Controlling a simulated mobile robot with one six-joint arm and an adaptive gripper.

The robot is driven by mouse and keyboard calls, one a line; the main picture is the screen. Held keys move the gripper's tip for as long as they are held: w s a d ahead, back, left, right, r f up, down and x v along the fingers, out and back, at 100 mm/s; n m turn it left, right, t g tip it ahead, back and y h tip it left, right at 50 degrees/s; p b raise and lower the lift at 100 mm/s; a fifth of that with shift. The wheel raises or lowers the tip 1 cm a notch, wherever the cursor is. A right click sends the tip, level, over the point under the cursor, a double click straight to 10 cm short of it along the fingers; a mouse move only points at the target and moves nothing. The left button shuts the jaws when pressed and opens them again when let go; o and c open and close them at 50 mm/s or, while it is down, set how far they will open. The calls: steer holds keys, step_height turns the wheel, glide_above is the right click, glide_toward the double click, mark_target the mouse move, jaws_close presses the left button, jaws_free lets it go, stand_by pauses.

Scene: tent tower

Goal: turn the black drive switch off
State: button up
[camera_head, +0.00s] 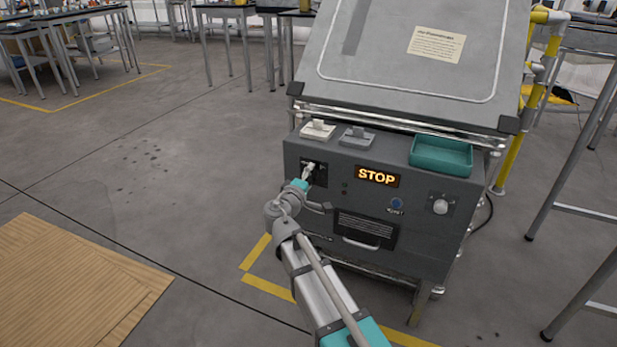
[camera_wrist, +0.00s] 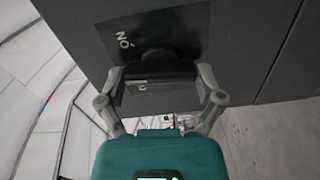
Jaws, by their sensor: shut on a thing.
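The black drive switch (camera_wrist: 155,60) sits on a dark plate (camera_wrist: 105,42) on the front of a grey cabinet. The letters "NO" show on the plate, turned in the wrist view. My gripper (camera_wrist: 158,85) is shut on the switch's black knob, one finger at each side. In the head view my gripper (camera_head: 308,170) reaches the plate (camera_head: 320,177) at the cabinet's upper left and hides most of the switch. I cannot tell which way the knob is turned.
A lit amber "STOP" sign (camera_head: 377,177), a blue button (camera_head: 397,203) and a white knob (camera_head: 440,206) are on the same cabinet front.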

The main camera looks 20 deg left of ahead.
steer(key=n, duration=0.5)
steer(key=shift+n, duration=0.3)
steer(key=n, duration=0.4)
steer(key=shift+f+n, duration=0.1)
steer(key=shift+n, duration=0.3)
steer(key=o, duration=0.9)
steer(key=shift+c, duration=0.2)
steer(key=shift+s, duration=0.15)
steer(key=s, duration=1.1)
steer(key=shift+s+a, duration=0.35)
steer(key=shift+a, duration=0.1)
